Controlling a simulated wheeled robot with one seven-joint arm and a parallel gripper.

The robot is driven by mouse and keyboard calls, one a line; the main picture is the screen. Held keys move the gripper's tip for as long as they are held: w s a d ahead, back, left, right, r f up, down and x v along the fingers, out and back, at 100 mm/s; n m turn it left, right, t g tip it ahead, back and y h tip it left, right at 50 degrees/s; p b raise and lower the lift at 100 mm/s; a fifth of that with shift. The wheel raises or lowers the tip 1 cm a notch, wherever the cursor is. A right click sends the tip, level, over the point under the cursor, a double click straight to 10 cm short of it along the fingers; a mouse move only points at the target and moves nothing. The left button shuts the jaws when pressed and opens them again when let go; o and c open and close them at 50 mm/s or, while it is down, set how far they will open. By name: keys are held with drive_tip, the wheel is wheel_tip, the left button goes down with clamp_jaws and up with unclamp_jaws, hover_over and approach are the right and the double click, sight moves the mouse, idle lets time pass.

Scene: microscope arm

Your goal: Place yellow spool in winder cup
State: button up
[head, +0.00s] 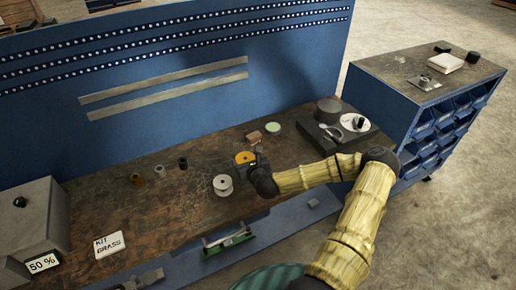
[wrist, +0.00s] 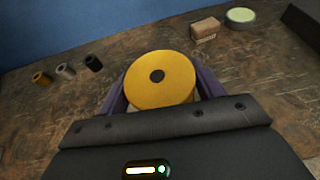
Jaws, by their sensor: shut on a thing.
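The yellow spool (wrist: 160,92), a round disc with a dark centre hole, sits between the fingers of my gripper (wrist: 160,100) in the wrist view. My gripper is shut on it. In the head view the yellow spool (head: 245,157) shows at the end of my arm, over the workbench, and my gripper (head: 249,163) partly hides it. A white spool (head: 223,185) stands on the bench just left of and nearer than my gripper. I cannot tell which thing is the winder cup; a dark machine (head: 332,124) with a round grey part and a white disc stands at the right end of the bench.
Several small cylinders (head: 160,171) stand left of my gripper. A brown block (head: 253,137) and a pale green round tin (head: 273,127) lie beyond it. A grey box (head: 40,225) stands at the left end. The bench's left middle is mostly clear.

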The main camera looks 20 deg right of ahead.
drive_tip(key=s+a+r+p, duration=0.3)
drive_tip(key=s+a+p, duration=0.2)
drive_tip(key=a, duration=0.6)
drive_tip(key=shift+p+v, duration=0.4)
drive_tip(key=shift+v, duration=0.45)
drive_tip(key=shift+a+f, duration=0.1)
drive_tip(key=shift+f, duration=0.05)
